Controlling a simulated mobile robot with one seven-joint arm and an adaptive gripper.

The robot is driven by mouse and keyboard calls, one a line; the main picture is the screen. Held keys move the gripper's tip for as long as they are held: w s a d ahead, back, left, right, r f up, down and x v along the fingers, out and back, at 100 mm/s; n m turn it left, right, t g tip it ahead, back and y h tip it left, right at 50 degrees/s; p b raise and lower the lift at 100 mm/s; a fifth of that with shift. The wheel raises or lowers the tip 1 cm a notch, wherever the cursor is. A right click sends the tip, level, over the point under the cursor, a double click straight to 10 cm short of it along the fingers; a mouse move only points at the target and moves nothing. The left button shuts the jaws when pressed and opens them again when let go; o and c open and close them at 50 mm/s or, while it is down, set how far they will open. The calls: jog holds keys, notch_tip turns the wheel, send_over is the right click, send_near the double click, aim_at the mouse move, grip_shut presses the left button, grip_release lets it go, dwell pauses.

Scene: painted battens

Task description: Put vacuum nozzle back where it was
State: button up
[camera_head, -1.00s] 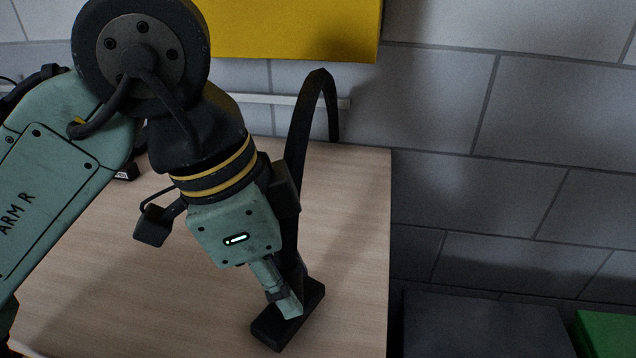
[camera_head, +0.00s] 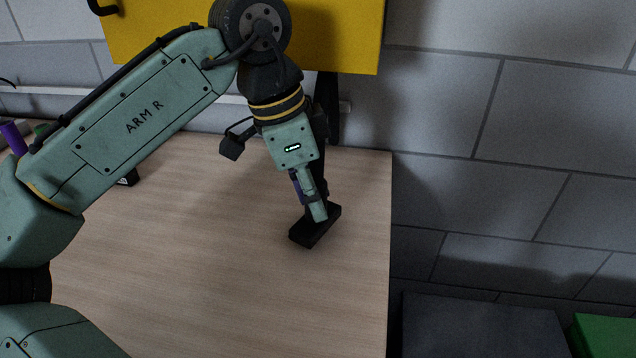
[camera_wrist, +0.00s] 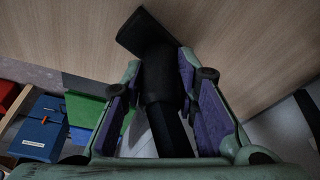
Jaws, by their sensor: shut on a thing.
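The black vacuum nozzle (camera_head: 316,226) has a flat rectangular foot and a black neck, and it shows over the wooden worktop in the head view. My gripper (camera_head: 313,203) is shut on its neck. In the wrist view the nozzle (camera_wrist: 147,36) rises between the purple-padded fingers of my gripper (camera_wrist: 167,84), with its foot beyond them. The black hose (camera_head: 333,105) runs up behind my gripper toward the wall and is partly hidden. I cannot tell whether the foot touches the worktop.
The wooden worktop (camera_head: 210,280) is largely clear in front. A yellow panel (camera_head: 345,35) is on the block wall above a pale rail. A purple object (camera_head: 13,138) is at the far left. A dark box and a green box (camera_head: 605,335) sit lower right. A blue box (camera_wrist: 40,128) shows in the wrist view.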

jog(key=w, duration=0.2)
jog(key=w+p, duration=0.1)
jog(key=shift+w+d+f, duration=0.25)
jog(key=shift+d+f, duration=0.05)
jog(key=shift+f, duration=0.5)
jog(key=shift+f, duration=0.2)
jog(key=o, duration=1)
jog(key=shift+o, duration=0.2)
jog(key=shift+r, duration=0.1)
